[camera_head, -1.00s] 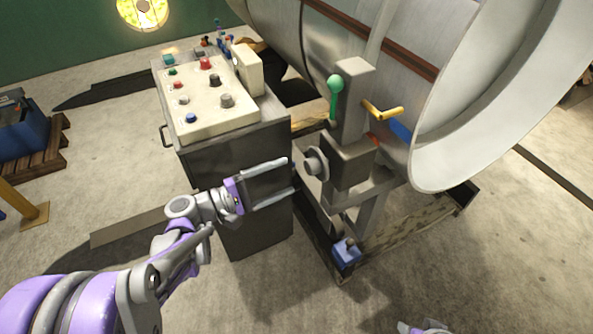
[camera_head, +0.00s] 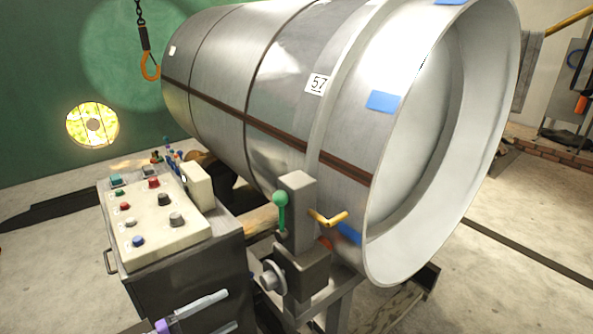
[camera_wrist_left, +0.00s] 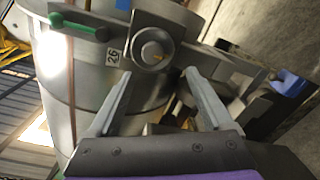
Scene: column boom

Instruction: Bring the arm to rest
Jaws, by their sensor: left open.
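My left gripper (camera_head: 218,318) shows at the bottom edge of the head view, its two pale fingers apart and nothing between them. It is in front of the control cabinet (camera_head: 190,275). In the left wrist view the open fingers (camera_wrist_left: 150,95) point toward a round grey knob (camera_wrist_left: 152,47) on the machine's post, with a gap between. The same knob (camera_head: 273,276) is right of the gripper in the head view. The green-balled lever (camera_head: 280,205) stands upright above the knob. The rest of my left arm is below the head view. My right gripper does not show.
A large metal drum (camera_head: 290,90) on a frame fills the middle and right. A yellow handle (camera_head: 328,217) sticks out from the post. An orange hook (camera_head: 150,68) hangs at the upper left. Concrete floor (camera_head: 50,270) is clear at the left.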

